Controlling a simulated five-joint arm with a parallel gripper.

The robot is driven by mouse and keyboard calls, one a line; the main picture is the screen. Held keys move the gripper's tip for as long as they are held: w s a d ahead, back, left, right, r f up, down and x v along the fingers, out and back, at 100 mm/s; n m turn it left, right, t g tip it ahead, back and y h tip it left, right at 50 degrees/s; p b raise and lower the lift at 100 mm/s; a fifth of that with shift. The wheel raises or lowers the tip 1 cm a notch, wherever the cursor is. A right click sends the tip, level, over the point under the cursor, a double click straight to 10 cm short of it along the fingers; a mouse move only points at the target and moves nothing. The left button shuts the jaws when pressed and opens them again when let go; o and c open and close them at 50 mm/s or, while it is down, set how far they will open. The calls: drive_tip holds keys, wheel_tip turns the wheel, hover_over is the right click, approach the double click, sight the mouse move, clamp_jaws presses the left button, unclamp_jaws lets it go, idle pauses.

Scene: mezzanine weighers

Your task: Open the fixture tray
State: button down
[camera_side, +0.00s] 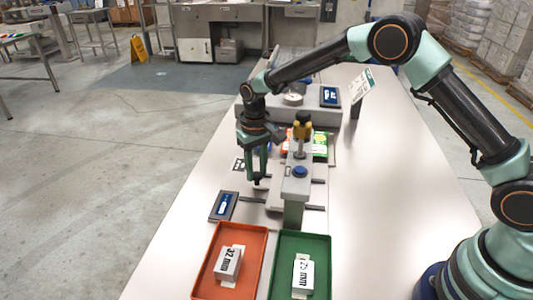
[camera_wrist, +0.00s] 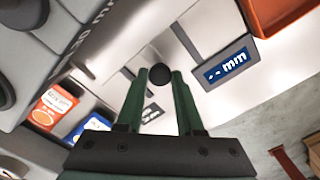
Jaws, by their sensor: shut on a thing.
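My gripper (camera_side: 256,178) points down at the left side of a grey fixture (camera_side: 297,187) with a blue button on top. Its fingers are shut on a small black ball knob (camera_wrist: 160,74), which shows between the fingertips in the wrist view.
A display reading in mm (camera_side: 224,206) lies left of the fixture. An orange tray (camera_side: 265,236) and a green tray (camera_side: 325,240), each with a white carton, stand in front. A grey unit with a dial (camera_side: 292,99) stands behind. The table's right side is clear.

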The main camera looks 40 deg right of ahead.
drive_tip(key=shift+w+a, duration=2.45)
drive_tip(key=shift+w, duration=0.15)
drive_tip(key=c, duration=0.5)
unclamp_jaws()
drive_tip(key=shift+s, duration=0.1)
drive_tip(key=shift+c, duration=0.2)
wheel_tip(320, 180, up, 12)
drive_tip(key=shift+r, duration=0.15)
